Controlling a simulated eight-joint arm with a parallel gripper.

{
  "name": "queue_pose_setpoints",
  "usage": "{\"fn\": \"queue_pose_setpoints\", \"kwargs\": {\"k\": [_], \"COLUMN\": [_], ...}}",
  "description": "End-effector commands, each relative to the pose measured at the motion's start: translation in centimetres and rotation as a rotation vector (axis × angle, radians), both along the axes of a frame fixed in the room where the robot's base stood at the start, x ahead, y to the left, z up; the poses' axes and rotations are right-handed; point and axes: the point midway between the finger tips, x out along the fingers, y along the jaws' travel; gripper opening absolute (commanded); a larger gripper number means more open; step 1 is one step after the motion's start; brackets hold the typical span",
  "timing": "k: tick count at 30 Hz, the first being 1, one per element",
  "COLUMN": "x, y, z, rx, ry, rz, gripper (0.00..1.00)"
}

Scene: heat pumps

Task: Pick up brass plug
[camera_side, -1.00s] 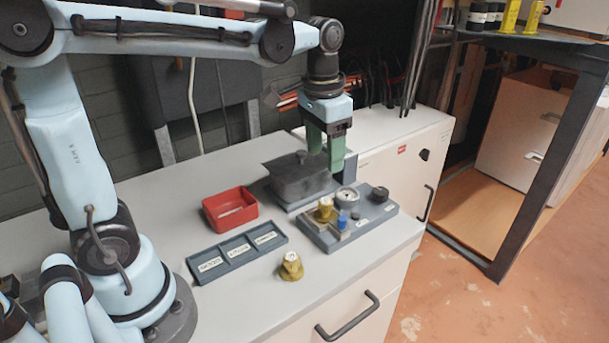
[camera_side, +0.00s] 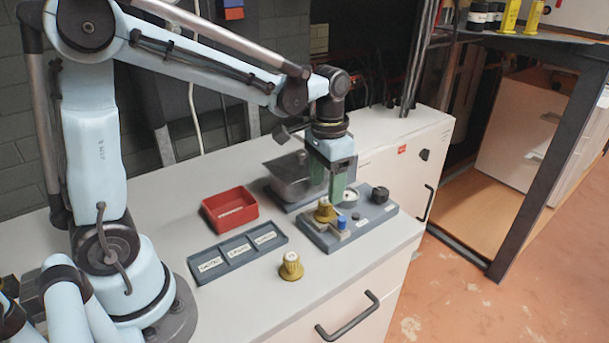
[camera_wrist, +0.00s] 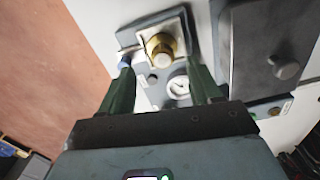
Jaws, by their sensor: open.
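A brass-coloured plug (camera_side: 325,210) with a round top stands upright on the grey fixture block (camera_side: 313,238). In the wrist view this brass plug (camera_wrist: 160,48) lies just beyond the fingertips, between their lines. A second brass piece (camera_side: 291,266) with a pale top stands apart on the bare bench in front of the block. The pictures do not settle which one is the plug of the task. My gripper (camera_side: 338,196) is open and points down above the block, right behind the upper brass plug. Its two green fingers (camera_wrist: 162,82) hold nothing.
On the block are a blue knob (camera_side: 341,222), a round gauge (camera_wrist: 178,86) and a black knob (camera_side: 380,194). A red bin (camera_side: 230,208) and a labelled tray (camera_side: 236,250) lie left.

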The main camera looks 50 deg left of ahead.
Motion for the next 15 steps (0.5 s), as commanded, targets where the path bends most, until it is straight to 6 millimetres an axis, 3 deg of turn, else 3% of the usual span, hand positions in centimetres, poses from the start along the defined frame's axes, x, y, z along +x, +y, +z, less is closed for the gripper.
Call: {"fn": "queue_pose_setpoints", "kwargs": {"k": [9, 15], "x": [0.0, 0.0], "y": [0.3, 0.3], "z": [-3.8, -4.5], "rx": [0.001, 0.002], "ry": [-0.001, -0.001], "rz": [0.000, 0.001], "gripper": [0.63, 0.63]}}
